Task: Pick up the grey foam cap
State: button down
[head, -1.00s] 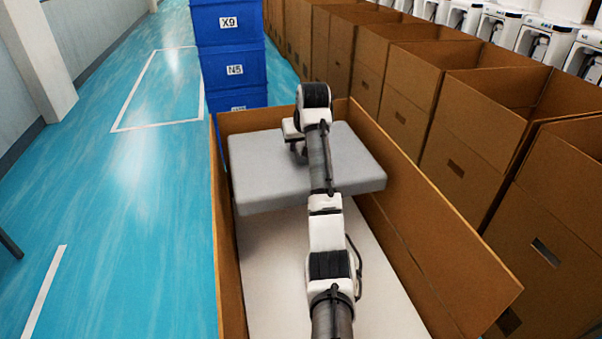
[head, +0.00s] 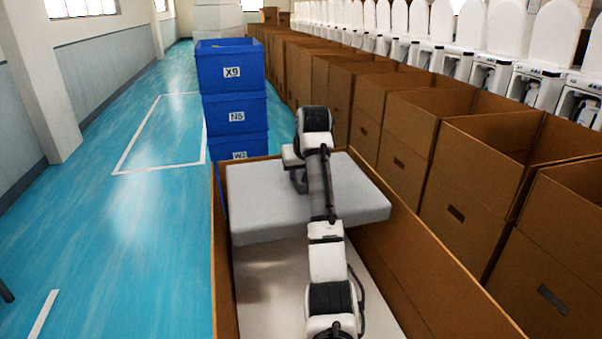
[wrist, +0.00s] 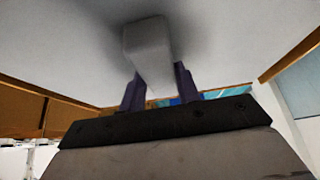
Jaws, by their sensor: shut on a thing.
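The grey foam cap (head: 265,213) is a thick flat slab near the far end of an open cardboard box (head: 385,268). It hangs above a pale surface inside the box. My gripper shows in the wrist view (wrist: 153,88), its two dark fingers on either side of a grey block-like part (wrist: 148,45) of the cap. The fingers are shut on that part. In the head view my arm crosses over the cap, and the fingertips are hidden.
Stacked blue crates (head: 232,110) stand just behind the box. A row of open cardboard boxes (head: 470,150) runs along the right, close to this box, with white toilets (head: 550,70) behind them.

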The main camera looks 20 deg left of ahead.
notch_tip(320, 180, up, 8)
jog(key=p, duration=0.7)
jog(key=shift+r, duration=0.2)
jog(key=shift+f, duration=0.1)
